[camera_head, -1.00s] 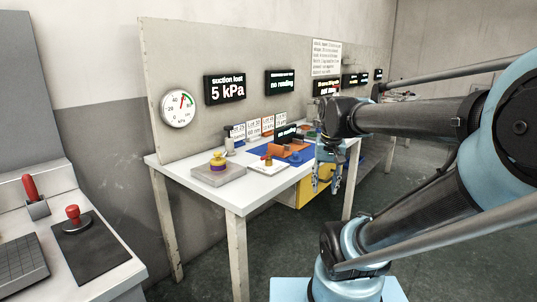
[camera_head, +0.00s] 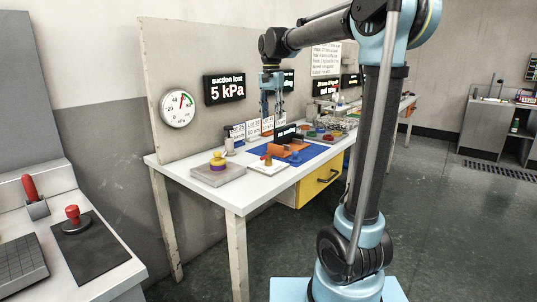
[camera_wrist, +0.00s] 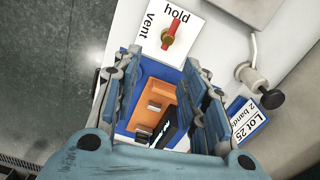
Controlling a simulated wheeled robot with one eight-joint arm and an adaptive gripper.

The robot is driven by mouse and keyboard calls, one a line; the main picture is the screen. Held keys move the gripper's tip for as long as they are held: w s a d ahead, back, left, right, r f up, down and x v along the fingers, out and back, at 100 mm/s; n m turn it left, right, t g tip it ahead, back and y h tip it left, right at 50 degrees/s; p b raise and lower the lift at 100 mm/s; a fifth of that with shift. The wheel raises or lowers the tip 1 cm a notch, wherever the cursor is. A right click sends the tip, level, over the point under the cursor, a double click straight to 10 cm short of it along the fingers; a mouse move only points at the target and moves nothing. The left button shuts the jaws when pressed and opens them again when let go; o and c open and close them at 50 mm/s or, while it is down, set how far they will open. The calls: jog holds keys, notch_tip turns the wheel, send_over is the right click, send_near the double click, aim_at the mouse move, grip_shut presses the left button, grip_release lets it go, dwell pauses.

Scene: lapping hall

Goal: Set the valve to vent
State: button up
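The valve (camera_head: 267,160) sits on a white plate near the front edge of the white bench. In the wrist view the valve handle (camera_wrist: 169,34) is red and brass, on a white plate (camera_wrist: 186,51) printed "hold" and "vent". The red handle lies roughly in line with "hold", with "vent" to its left. My gripper (camera_head: 271,110) points down above the back of the bench, well above and apart from the valve. In the wrist view my gripper (camera_wrist: 161,63) has its two fingers spread, with nothing held between them.
A gauge (camera_head: 178,108) and a sign reading "suction lost 5 kPa" (camera_head: 225,89) are on the back panel. An orange fixture (camera_wrist: 152,107) lies on a blue mat. A metal fitting (camera_wrist: 259,83) stands nearby.

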jog(key=w+a, duration=0.1)
jog(key=a, duration=0.1)
send_near(267, 157)
jog(key=f, duration=0.2)
jog(key=w+f, duration=0.1)
jog(key=f, duration=0.2)
jog(key=w+f, duration=0.1)
jog(key=f, duration=0.2)
jog(key=shift+d+f, duration=0.15)
jog(key=shift+d, duration=0.2)
